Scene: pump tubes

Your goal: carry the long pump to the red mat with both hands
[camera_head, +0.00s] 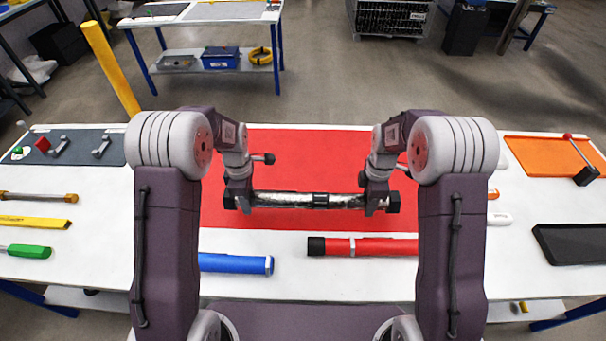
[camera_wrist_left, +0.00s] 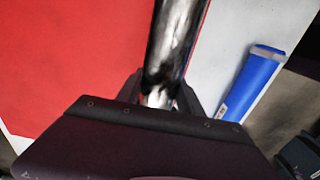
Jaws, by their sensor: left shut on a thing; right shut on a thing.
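The long pump (camera_head: 290,200) is a shiny metal tube with a black band and black ends. It lies level across the picture between my two grippers, over the near part of the red mat (camera_head: 310,152). My left gripper (camera_head: 240,200) is shut on its left end and my right gripper (camera_head: 377,200) is shut on its right end. In the left wrist view the pump's metal barrel (camera_wrist_left: 175,45) runs up from between the jaws. The head view does not clearly show whether the pump touches the mat.
A red tube (camera_head: 375,246) and a blue tube (camera_head: 235,264) lie on the white table in front of the mat. Tools lie at the left, with a grey mat (camera_head: 85,158) behind. An orange tray (camera_head: 545,158) and a black tray (camera_head: 575,243) are at the right.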

